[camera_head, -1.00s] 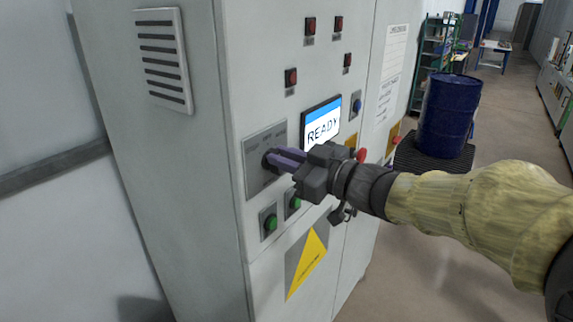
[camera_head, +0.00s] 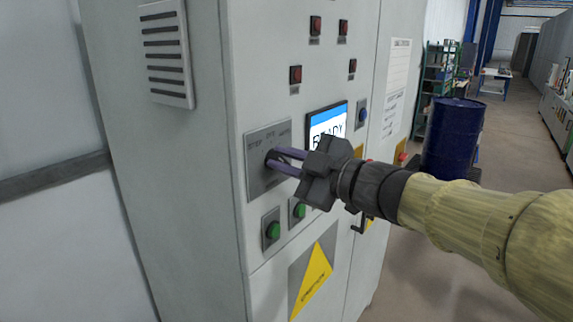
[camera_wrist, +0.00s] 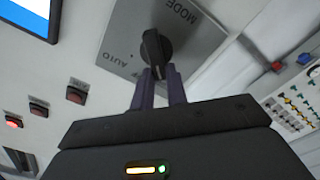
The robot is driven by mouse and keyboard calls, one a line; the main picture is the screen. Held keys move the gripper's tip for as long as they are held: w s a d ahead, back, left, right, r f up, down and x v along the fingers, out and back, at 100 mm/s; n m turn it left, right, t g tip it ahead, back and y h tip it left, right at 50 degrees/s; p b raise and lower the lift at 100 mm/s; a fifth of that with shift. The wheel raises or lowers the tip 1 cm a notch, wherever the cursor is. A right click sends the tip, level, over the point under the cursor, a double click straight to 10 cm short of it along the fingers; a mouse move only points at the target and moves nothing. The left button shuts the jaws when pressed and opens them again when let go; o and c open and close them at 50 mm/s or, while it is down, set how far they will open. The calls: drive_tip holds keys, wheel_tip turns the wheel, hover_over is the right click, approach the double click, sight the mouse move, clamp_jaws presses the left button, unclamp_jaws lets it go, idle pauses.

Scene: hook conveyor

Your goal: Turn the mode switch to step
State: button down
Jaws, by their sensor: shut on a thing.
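The mode switch is a black knob (camera_wrist: 154,46) on a grey plate (camera_head: 260,183) on the cabinet front. In the head view the plate's top edge carries the labels STEP, OFF and AUTO, left to right. My gripper (camera_head: 275,160) reaches in from the right, its purple fingers at the knob. In the wrist view my gripper (camera_wrist: 160,74) has one finger on each side of the knob's near end and is shut on it. The fingers partly hide the knob, and I cannot tell which label it points to.
A display (camera_head: 326,119) reading READY is partly covered by my gripper. Green buttons (camera_head: 272,230) sit below the plate, red lamps (camera_head: 295,74) above. A blue button (camera_head: 362,115) is to the right. A blue barrel (camera_head: 452,140) stands behind my arm.

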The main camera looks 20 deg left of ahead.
drive_tip(key=c, duration=1.4)
unclamp_jaws()
drive_tip(key=b+v, duration=0.4)
drive_tip(key=v, duration=1.3)
drive_tip(key=shift+d, duration=0.2)
drive_tip(key=shift+f, duration=0.1)
